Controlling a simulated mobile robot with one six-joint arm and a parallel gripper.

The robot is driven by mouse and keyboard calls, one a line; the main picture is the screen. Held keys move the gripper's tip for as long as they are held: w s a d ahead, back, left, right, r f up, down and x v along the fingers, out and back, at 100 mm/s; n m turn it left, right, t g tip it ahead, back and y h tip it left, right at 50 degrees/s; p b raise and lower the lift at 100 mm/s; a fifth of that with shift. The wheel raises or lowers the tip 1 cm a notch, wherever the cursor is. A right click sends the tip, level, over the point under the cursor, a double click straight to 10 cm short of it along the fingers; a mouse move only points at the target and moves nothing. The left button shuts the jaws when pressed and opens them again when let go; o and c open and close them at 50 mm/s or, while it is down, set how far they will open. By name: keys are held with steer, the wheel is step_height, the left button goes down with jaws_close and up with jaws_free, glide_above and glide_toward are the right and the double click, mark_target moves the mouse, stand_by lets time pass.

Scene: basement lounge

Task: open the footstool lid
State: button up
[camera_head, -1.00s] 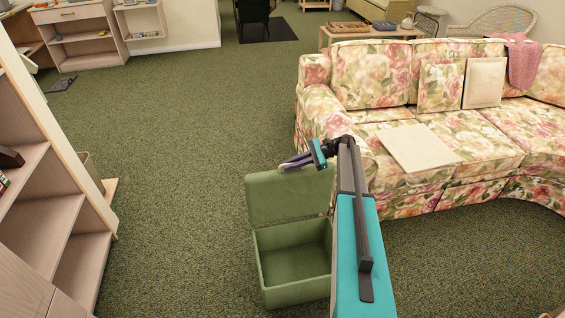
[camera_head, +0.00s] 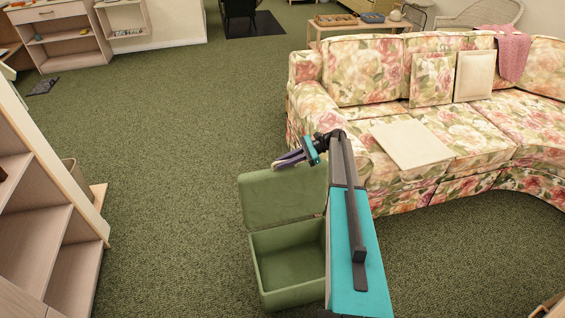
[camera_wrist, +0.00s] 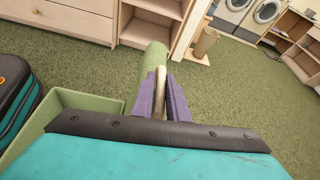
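The green footstool (camera_head: 262,284) stands on the carpet in front of the sofa, with its empty inside showing. Its lid (camera_head: 277,202) stands up at the far side, hinged there, so the box is open. My gripper (camera_head: 285,161) is at the lid's top edge in the head view, its purple fingers pointing left. In the wrist view the fingers of my gripper (camera_wrist: 161,80) stand a little apart, with a pale strip between them. The green lid (camera_wrist: 150,62) shows just beyond them, and the box rim (camera_wrist: 90,99) shows at left. Contact with the lid cannot be told.
A floral sofa (camera_head: 385,75) stands close to the right of the footstool. A wooden shelf unit (camera_head: 40,235) stands at the left. A low table (camera_head: 315,38) stands behind the sofa. The carpet (camera_head: 190,130) between shelf and footstool is clear.

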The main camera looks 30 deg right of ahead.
stand_by(0.3)
steer(key=b+v, duration=0.1)
steer(key=v, duration=1.2)
steer(key=shift+s+d+r+b, duration=0.1)
steer(key=shift+d+b, duration=0.25)
